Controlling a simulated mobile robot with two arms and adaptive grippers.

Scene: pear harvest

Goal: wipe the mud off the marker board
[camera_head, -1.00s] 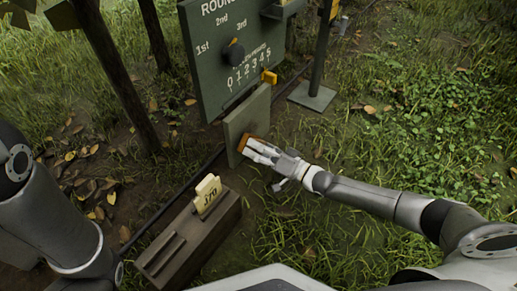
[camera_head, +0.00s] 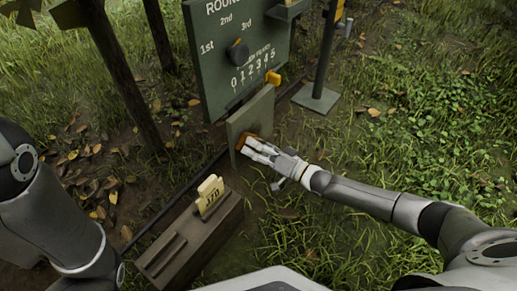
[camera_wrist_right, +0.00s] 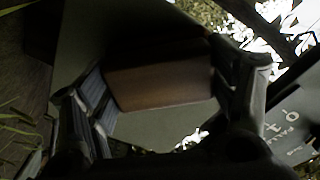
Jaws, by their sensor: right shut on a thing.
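The marker board (camera_head: 262,108) is a small grey-green panel below the large green board. My right gripper (camera_head: 250,144) is at its lower part, shut on an orange-brown block (camera_head: 241,141), likely a sponge. In the right wrist view the block (camera_wrist_right: 160,80) sits between both fingers of the right gripper (camera_wrist_right: 165,90), with the plain panel (camera_wrist_right: 80,35) behind it. The block appears against the panel, but I cannot tell how firmly. No clear mud patch shows; the block and fingers hide part of the panel. My left arm is at the left edge; its gripper is out of view.
A wooden box (camera_head: 190,240) holding a cream card (camera_head: 210,194) marked 370 sits in front. A post with a square base (camera_head: 316,97) stands right. Grass lies open at right.

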